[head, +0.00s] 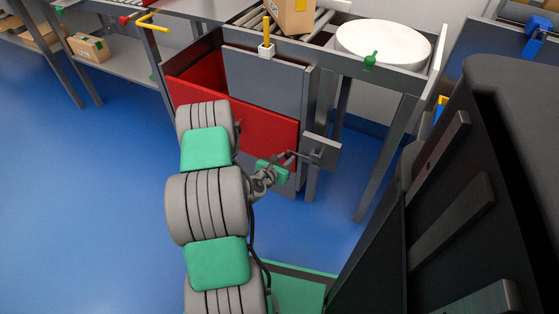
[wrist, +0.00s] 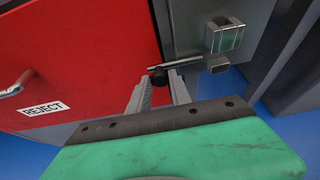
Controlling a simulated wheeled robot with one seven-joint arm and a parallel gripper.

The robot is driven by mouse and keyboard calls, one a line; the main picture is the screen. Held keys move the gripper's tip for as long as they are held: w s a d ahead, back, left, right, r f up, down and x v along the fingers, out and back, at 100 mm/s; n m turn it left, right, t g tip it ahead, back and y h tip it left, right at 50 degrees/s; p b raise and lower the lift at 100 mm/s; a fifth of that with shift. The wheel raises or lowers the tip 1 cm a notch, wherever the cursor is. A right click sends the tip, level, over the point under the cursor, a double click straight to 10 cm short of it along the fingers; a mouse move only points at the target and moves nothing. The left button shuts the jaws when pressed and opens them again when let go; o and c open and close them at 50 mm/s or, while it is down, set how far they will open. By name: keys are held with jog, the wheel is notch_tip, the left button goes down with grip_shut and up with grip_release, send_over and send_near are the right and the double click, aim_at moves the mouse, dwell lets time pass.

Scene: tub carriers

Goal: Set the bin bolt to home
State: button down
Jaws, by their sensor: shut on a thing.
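The bin bolt is a thin metal rod (wrist: 185,66) with a dark knob (wrist: 158,79), in the wrist view. The rod lies across the gap between the red bin front (wrist: 85,50) and the grey post. A shiny metal bracket (wrist: 225,37) sits on the post, just above the rod's right end. My gripper (wrist: 164,84) is shut on the knob, with one finger on each side of it. In the head view my gripper (head: 288,157) is at the bin's lower right corner, beside a grey plate (head: 322,152).
The red bin bears a REJECT label (wrist: 42,108) and a metal handle (wrist: 17,84). Above it are a roller conveyor with a cardboard box (head: 297,15), a yellow-handled lever (head: 267,38) and a white round table (head: 383,42). Blue floor lies open at left.

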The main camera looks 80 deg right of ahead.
jog(key=shift+w, duration=0.2)
jog(key=c, duration=1.3)
grip_release()
jog(key=shift+w+d, duration=0.1)
jog(key=shift+c, duration=0.2)
jog(key=shift+o, duration=0.8)
jog(key=p+v, duration=0.2)
jog(key=v, duration=0.6)
jog(key=shift+d, duration=0.1)
